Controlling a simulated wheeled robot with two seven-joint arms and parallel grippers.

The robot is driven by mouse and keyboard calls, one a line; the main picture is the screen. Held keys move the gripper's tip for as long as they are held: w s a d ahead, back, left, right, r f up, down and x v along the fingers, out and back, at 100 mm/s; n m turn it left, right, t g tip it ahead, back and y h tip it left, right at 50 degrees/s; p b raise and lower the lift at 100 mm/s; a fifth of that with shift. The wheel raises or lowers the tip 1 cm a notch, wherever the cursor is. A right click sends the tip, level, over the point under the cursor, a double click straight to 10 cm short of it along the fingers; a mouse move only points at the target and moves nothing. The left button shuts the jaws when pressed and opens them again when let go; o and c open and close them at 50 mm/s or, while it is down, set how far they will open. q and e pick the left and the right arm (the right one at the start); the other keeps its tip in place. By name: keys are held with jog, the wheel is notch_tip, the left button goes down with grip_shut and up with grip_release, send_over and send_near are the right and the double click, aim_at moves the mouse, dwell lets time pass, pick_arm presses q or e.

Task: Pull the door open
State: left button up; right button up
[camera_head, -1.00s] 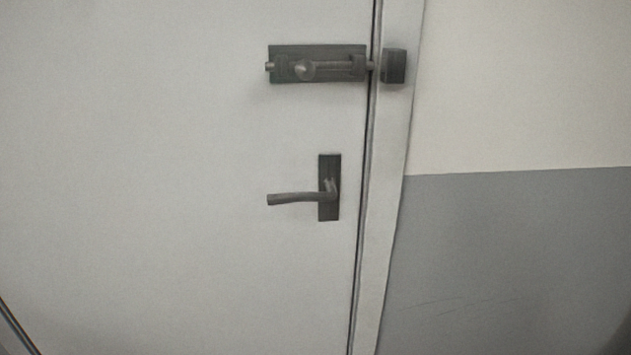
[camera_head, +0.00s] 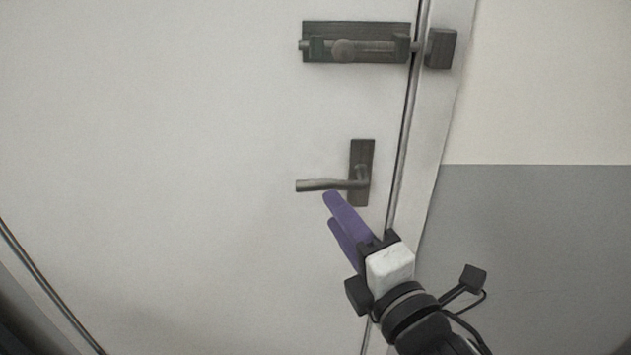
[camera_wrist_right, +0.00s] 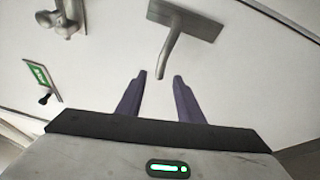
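The pale door (camera_head: 180,150) stands closed in its frame (camera_head: 432,110). Its dark lever handle (camera_head: 325,184) points left from an upright plate, roughly level. It also shows in the right wrist view (camera_wrist_right: 168,52), with its free end near the gap between the fingertips. A dark slide bolt (camera_head: 357,42) sits above the handle; its rod appears to reach across the door edge to a block on the frame. My right gripper (camera_head: 331,209) has its purple fingers apart, just below the lever. It shows open and empty in the wrist view (camera_wrist_right: 159,78). My left gripper is out of view.
The block (camera_head: 441,48) stands out from the frame. A wall (camera_head: 540,240), grey below and cream above, lies to the right. The wrist view shows a green sign (camera_wrist_right: 37,75) and a metal fitting (camera_wrist_right: 65,18) at left. The door face left of the handle is clear.

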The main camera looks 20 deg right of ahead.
aim_at(317, 189)
jog(key=w, duration=0.6)
jog(key=w+a, duration=0.1)
jog(key=w, duration=0.2)
jog(key=shift+w+p, duration=0.25)
jog(key=shift+p, duration=0.1)
jog(key=shift+f, duration=0.1)
grip_shut()
